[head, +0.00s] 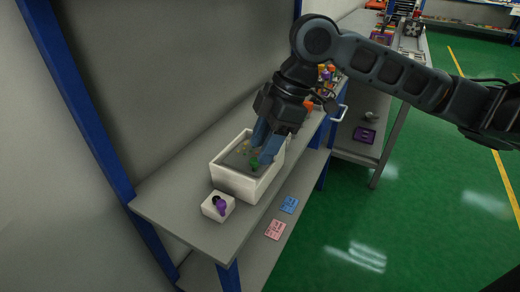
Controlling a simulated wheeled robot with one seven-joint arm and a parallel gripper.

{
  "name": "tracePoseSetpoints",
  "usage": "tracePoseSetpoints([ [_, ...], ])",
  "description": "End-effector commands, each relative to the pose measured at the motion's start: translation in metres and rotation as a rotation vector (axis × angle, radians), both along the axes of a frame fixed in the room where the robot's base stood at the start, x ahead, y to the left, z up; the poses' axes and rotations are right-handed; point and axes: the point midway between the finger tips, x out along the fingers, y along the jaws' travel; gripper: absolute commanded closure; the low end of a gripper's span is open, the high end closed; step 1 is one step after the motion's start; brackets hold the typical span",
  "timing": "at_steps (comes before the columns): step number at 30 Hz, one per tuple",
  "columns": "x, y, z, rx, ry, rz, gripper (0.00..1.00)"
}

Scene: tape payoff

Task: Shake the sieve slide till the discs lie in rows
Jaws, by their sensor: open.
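My gripper (265,146) points down over a white open box (236,184) on the grey bench. Its blue fingers are apart and reach to the box's opening. Inside the box I see a grey floor with a green piece (254,163) just below the fingers and small yellowish pieces farther back. The fingers hide part of the inside, and I cannot tell whether they touch anything. I cannot make out a sieve slide or discs in rows.
A small white box (218,206) with a purple and a black piece stands near the bench's front end. Blue (289,204) and pink (275,229) cards lie on the lower shelf. Coloured items (326,75) crowd the bench behind my gripper. Blue posts (84,100) frame the bench.

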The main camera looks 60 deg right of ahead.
Motion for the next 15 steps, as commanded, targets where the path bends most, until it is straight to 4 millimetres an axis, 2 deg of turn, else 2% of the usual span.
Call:
tracePoseSetpoints([
  [6,-0.009,-0.011,0.034,-0.002,0.0,-0.002,0.52],
  [10,-0.013,-0.014,0.045,-0.001,0.0,-0.001,0.52],
  [15,-0.014,-0.015,0.049,0.0,0.001,-0.001,0.52],
])
